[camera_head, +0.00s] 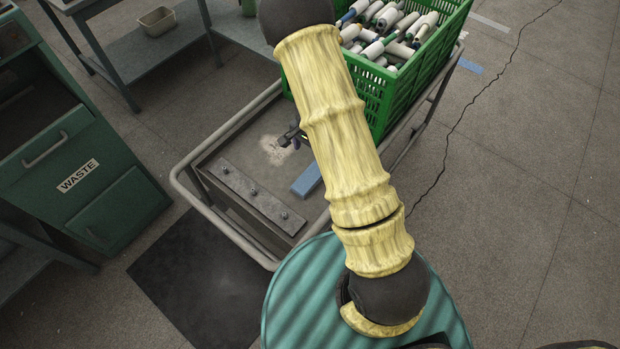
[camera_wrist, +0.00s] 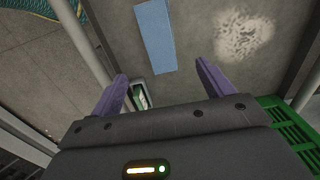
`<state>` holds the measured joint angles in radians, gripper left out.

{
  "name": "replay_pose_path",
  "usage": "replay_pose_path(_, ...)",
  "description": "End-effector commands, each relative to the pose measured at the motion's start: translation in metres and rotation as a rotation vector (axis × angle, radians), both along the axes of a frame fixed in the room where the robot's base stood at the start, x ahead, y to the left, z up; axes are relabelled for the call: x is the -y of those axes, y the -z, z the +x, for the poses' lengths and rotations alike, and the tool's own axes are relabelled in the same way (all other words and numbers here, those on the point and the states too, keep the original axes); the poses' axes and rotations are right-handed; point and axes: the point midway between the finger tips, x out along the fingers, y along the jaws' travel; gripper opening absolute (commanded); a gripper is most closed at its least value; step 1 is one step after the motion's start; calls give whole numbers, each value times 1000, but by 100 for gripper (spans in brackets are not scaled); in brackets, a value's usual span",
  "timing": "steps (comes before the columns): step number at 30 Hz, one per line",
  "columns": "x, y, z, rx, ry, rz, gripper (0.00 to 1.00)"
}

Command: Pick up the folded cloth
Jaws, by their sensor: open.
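A flat blue rectangular piece (camera_head: 307,180), which looks like the folded cloth, lies on the grey deck of the cart, partly covered by my arm in the head view. In the wrist view the blue piece (camera_wrist: 155,36) lies beyond the fingertips, in line with the space between them. My gripper (camera_head: 293,140) is mostly hidden behind my arm in the head view, over the deck near a pale patch. In the wrist view my gripper (camera_wrist: 161,71) has its two purple fingers apart, with nothing held between them.
A green crate (camera_head: 378,106) of yarn cones stands at the cart's far end. A bolted metal bar (camera_head: 255,199) runs along the deck's left side, inside the tubular cart frame (camera_head: 228,229). A pale patch (camera_head: 277,150) marks the deck. A green waste cabinet (camera_head: 82,170) stands left.

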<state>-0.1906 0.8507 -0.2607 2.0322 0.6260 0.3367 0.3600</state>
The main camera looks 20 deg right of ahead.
Motion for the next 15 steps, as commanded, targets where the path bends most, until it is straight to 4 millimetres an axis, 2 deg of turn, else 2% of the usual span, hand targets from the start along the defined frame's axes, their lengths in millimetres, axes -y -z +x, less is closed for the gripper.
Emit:
replay_pose_path(1,0,11,-1,-3,2,1,80)
replay_pose_path(9,0,57,0,-2,1,1,80)
replay_pose_path(15,0,70,0,1,1,0,80)
